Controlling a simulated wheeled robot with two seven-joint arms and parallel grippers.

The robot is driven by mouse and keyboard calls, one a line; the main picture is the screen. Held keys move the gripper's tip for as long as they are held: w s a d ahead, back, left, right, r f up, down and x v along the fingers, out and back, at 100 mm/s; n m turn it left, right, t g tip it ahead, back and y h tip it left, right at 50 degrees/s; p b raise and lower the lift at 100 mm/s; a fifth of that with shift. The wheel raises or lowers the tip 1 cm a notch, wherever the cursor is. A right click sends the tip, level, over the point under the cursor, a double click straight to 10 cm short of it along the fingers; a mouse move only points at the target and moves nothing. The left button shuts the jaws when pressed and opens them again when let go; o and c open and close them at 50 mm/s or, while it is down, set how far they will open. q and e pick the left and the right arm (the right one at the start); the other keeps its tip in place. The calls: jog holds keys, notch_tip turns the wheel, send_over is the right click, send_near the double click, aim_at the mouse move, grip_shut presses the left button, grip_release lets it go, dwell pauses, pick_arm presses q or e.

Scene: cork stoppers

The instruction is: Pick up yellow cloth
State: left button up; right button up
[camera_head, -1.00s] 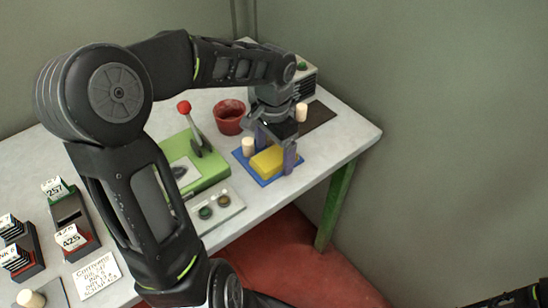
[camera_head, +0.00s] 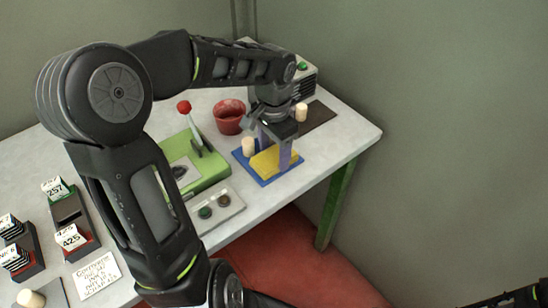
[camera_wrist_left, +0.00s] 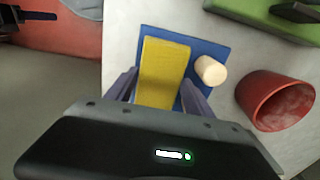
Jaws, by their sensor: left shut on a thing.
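The yellow cloth (camera_head: 266,163) is a folded block on the blue mat (camera_head: 266,181) near the table's right end. My left gripper (camera_head: 275,155) points down over it, with one finger on each side, shut on the cloth. In the left wrist view the cloth (camera_wrist_left: 163,72) lies between the two fingers (camera_wrist_left: 160,95), and the blue mat (camera_wrist_left: 212,47) shows around it. I cannot tell whether the cloth is clear of the mat. My right gripper is not clearly in view; only a dark piece of my arm shows at the lower right.
A cork stopper (camera_head: 248,146) stands on the mat beside the cloth, close to my fingers. Another cork (camera_head: 301,112) is on a dark mat (camera_head: 318,118) behind. A red pot (camera_head: 228,117) and a green press with a red-knobbed lever (camera_head: 192,127) stand to the left.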

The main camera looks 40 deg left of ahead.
aim_at(274, 156)
pick_arm(q)
jog(key=shift+c, duration=0.7)
notch_tip(274, 156, up, 10)
dwell(0.4)
